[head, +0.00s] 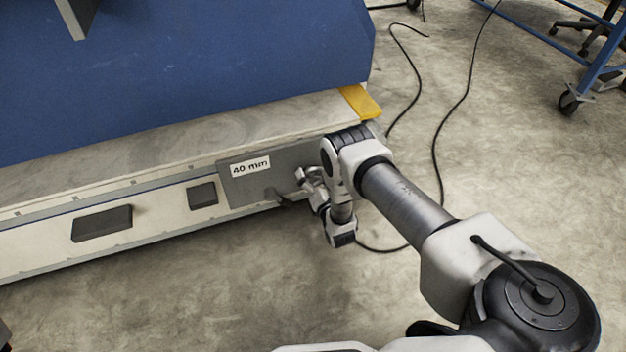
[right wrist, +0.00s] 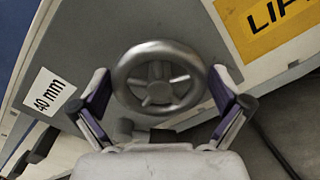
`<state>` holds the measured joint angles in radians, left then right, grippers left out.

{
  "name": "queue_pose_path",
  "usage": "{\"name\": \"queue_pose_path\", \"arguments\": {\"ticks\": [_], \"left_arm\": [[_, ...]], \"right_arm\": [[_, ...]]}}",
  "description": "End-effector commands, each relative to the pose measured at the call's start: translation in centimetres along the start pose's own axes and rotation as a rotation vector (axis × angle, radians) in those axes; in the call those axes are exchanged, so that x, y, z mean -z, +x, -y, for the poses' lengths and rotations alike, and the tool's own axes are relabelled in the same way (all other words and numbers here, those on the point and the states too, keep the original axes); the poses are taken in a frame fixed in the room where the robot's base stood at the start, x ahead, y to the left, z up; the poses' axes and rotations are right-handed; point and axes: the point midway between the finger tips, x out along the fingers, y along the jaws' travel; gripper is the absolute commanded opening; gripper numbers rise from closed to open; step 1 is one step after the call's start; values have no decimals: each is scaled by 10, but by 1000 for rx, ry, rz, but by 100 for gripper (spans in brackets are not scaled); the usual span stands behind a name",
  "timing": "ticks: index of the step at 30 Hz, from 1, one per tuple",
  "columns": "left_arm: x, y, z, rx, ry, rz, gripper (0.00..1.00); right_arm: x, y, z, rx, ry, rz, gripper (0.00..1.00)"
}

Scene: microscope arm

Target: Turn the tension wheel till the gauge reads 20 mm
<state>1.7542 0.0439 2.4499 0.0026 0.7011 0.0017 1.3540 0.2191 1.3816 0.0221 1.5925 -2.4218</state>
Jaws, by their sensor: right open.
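The tension wheel (right wrist: 160,78) is a silver spoked handwheel on a grey panel, seen in the right wrist view. My right gripper (right wrist: 165,95) is open, with one finger to each side of the wheel; I cannot tell whether they touch the rim. A white label reading "40 mm" (right wrist: 49,91) is on the panel left of the wheel. The label also shows in the head view (head: 250,167). In the head view my right gripper (head: 290,190) is at the grey panel (head: 238,189), and my arm hides the wheel there. My left gripper is not in view.
A yellow sign (right wrist: 270,25) is right of the wheel. A blue machine body (head: 180,70) rises above the bench-like base, which has dark blocks (head: 102,223) on its front. Black cables (head: 440,130) lie on the concrete floor. A blue wheeled frame (head: 590,70) stands at the upper right.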

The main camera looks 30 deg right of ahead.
Motion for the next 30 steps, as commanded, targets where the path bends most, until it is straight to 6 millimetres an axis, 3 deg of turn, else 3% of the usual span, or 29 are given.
{"name": "queue_pose_path", "arguments": {"ticks": [2,4,6,20,30], "left_arm": [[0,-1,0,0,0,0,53],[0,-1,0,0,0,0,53],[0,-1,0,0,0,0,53],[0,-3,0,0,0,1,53],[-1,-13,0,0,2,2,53]], "right_arm": [[0,0,0,0,0,0,100],[0,0,0,0,0,0,82],[0,0,0,0,0,0,57],[0,-1,0,0,49,-1,56],[-1,-1,-1,0,266,-1,56]]}}
